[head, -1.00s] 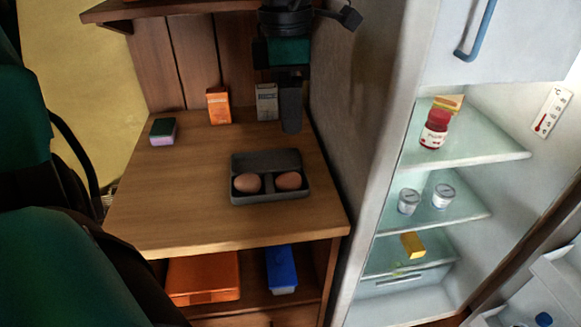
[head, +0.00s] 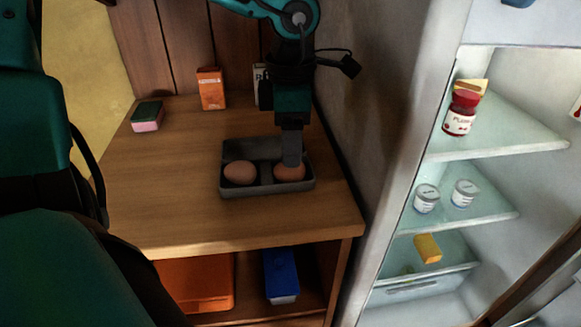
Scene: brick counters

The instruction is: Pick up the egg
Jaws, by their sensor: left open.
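Two brown eggs sit in a dark grey open egg box on the wooden counter in the head view. The left egg (head: 240,173) lies in the left hollow and is fully in sight. The right egg (head: 289,172) lies in the right hollow, partly covered by my gripper. My right gripper is not in view.
On the counter (head: 160,205), an orange box (head: 211,89) and a pale carton (head: 261,87) stand at the back, with a sponge (head: 147,116) at left. The open fridge (head: 400,200) is close on the right. The counter's front left is clear.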

